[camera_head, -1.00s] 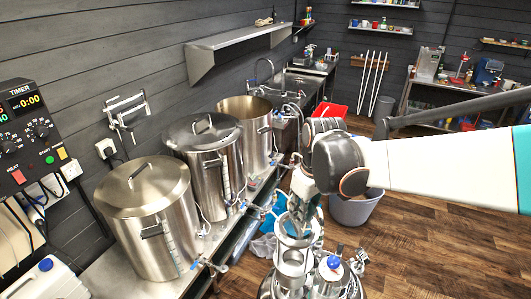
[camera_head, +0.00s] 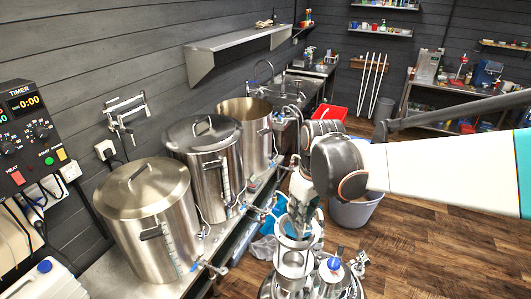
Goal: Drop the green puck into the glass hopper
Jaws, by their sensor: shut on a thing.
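My gripper (camera_head: 299,215) points down beneath the dark wrist joint, near the middle of the picture. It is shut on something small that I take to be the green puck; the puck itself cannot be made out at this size. Directly below the fingers is a clear, round-rimmed vessel that looks like the glass hopper (camera_head: 298,244), on top of a steel machine (camera_head: 293,266). The fingertips are at or just above its rim; the exact gap cannot be told.
A steel canister with a blue knob (camera_head: 334,264) stands just right of the hopper. Large steel kettles (camera_head: 153,215) line the bench at left. A grey bucket (camera_head: 352,212) stands on the floor behind my wrist. The wooden floor at right is open.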

